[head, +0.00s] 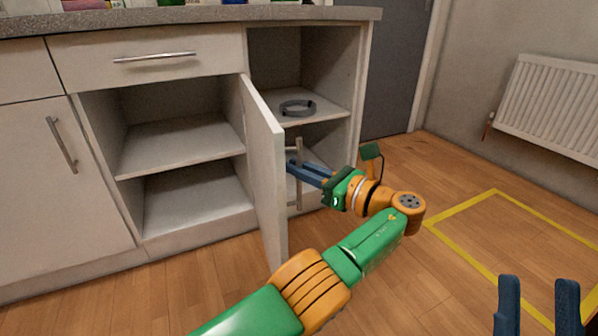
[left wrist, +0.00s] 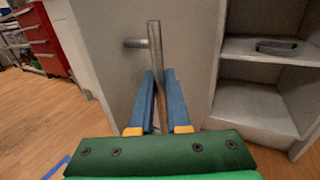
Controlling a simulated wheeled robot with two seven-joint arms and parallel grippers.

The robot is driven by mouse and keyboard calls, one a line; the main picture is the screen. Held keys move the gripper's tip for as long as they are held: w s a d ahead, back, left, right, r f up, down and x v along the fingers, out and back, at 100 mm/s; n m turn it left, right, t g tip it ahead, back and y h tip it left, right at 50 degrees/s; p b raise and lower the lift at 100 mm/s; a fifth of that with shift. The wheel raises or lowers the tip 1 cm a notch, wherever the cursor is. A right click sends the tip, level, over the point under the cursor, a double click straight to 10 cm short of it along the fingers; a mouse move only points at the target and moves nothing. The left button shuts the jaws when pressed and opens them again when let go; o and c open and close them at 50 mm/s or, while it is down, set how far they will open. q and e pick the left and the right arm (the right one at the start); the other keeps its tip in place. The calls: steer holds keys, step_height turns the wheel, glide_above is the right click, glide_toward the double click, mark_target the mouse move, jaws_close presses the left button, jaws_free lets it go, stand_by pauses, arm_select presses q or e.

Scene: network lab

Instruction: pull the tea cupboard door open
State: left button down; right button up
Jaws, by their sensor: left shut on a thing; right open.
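The white cupboard door (head: 264,175) stands swung out from the cabinet, well open, with the left compartment (head: 180,145) exposed. Its metal bar handle (head: 299,150) is on the door's right-hand face. It also shows upright in the left wrist view (left wrist: 155,45). My left gripper (head: 293,168) is shut on the handle, its blue fingers on either side of the bar (left wrist: 161,85). My right gripper (head: 538,290) is open and empty at the lower right, apart from the cabinet.
An open shelf compartment right of the door holds a grey ring-shaped thing (head: 297,107). A drawer (head: 150,57) and another shut door (head: 50,180) are at the left. A radiator (head: 550,105) hangs on the right wall. Yellow lines (head: 460,208) mark clear floor.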

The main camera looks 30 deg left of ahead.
arm_select(q)
steer(key=shift+f, duration=0.2)
stand_by(0.3)
steer(key=c, duration=1)
jaws_free()
steer(key=shift+d, duration=0.15)
steer(key=shift+o, duration=0.6)
